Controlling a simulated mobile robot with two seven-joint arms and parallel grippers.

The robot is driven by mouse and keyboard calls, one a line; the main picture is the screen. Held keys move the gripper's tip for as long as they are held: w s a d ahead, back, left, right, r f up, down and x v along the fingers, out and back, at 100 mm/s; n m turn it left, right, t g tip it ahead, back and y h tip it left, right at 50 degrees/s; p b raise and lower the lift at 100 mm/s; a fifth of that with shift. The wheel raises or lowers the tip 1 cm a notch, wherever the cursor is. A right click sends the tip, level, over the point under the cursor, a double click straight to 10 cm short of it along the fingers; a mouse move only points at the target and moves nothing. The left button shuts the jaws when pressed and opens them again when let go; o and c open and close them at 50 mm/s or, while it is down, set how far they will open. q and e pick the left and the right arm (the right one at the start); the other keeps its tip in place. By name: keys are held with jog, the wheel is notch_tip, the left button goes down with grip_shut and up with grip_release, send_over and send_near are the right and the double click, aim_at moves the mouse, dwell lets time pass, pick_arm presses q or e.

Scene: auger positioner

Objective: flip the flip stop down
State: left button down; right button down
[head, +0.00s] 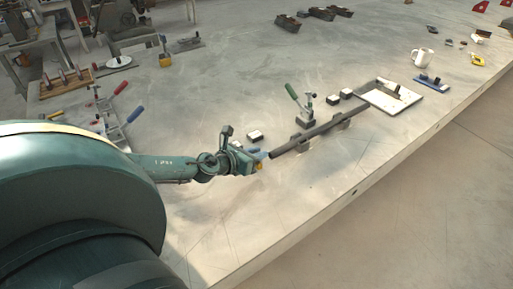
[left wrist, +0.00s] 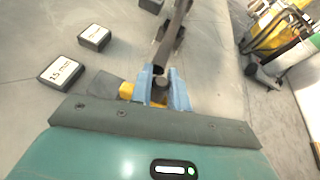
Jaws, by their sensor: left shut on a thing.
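A long dark bar (head: 316,131) lies across grey supports (head: 301,140) on the table. My left gripper (head: 266,154) is at the bar's near end. In the left wrist view, the blue fingers of this gripper (left wrist: 161,90) are shut around the bar's end, whose round grey face (left wrist: 160,80) shows between them. A yellow piece (left wrist: 127,91) and a flat grey plate (left wrist: 105,87) are just left of the fingers. I cannot tell clearly which part is the flip stop. My right gripper is not in view.
A green-handled clamp (head: 301,104) stands behind the bar. Small marked blocks (left wrist: 62,74) lie left of the gripper in the wrist view. A white tray (head: 371,86) is beyond the bar's far end. The table edge (head: 353,192) runs along the near side.

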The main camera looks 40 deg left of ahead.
pick_arm(q)
jog(key=shift+s+d+f, duration=0.15)
jog(key=shift+d+f, duration=0.25)
jog(key=shift+s+d+f, duration=0.1)
jog(key=shift+d+f, duration=0.05)
jog(key=shift+f, duration=0.1)
jog(key=c, duration=1.6)
grip_release()
jog(key=shift+o, duration=1.3)
jog(key=shift+r, duration=0.2)
jog(key=shift+a, duration=0.2)
jog(key=shift+s+a+r, duration=0.1)
jog(key=shift+s, duration=0.1)
jog(key=v, duration=1.2)
jog(key=shift+s, duration=0.2)
